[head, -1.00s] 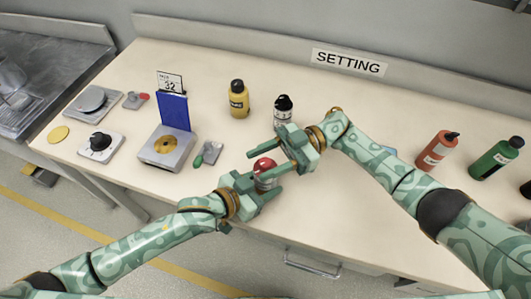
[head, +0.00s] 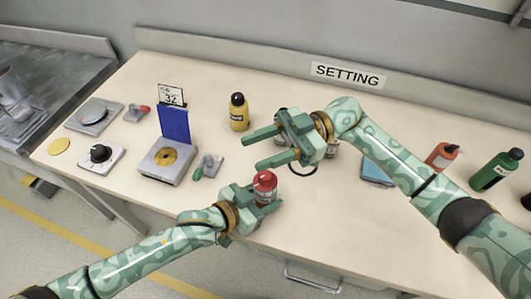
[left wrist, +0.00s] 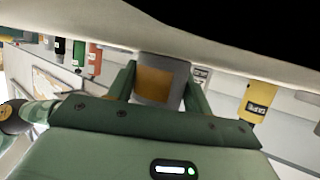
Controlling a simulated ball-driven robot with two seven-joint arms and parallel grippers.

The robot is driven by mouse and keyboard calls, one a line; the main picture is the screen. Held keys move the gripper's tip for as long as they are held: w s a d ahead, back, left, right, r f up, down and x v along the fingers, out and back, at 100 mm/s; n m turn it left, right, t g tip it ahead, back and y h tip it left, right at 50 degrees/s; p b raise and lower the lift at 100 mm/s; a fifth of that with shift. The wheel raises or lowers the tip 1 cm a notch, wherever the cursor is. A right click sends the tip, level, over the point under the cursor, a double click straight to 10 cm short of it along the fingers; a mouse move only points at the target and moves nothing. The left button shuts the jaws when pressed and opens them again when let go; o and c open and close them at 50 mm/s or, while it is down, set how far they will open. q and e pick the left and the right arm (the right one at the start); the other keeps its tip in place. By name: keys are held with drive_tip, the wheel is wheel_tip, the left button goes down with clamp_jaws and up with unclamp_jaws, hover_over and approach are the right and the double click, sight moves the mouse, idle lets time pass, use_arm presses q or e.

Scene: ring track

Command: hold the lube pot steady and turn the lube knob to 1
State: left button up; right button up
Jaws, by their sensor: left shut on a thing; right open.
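The lube pot (head: 264,189), a small pot with a red top that I take for the lube knob (head: 265,178), stands near the front edge of the table. My left gripper (head: 264,201) is shut on the pot's body; the left wrist view shows a grey cylinder with an orange patch (left wrist: 155,80) between its fingers. My right gripper (head: 262,149) is open and empty, behind and above the pot, apart from it. The setting on the knob is too small to read.
A yellow bottle (head: 239,112) stands behind. A grey stand with a blue panel (head: 174,123), a lever block (head: 208,166) and a black dial box (head: 101,155) are on the left. Red (head: 441,157) and green (head: 497,169) bottles and a blue item (head: 376,172) are on the right.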

drive_tip(key=s+a+f+m+t+y, duration=0.2)
drive_tip(key=s+a+t+y, duration=0.2)
drive_tip(key=y, duration=0.1)
drive_tip(key=m+t+h, duration=1.3)
drive_tip(key=m+t, duration=0.3)
drive_tip(key=t, duration=0.4)
approach(268, 183)
drive_tip(key=x, duration=1.1)
drive_tip(key=shift+w, duration=0.25)
drive_tip(key=c, duration=1)
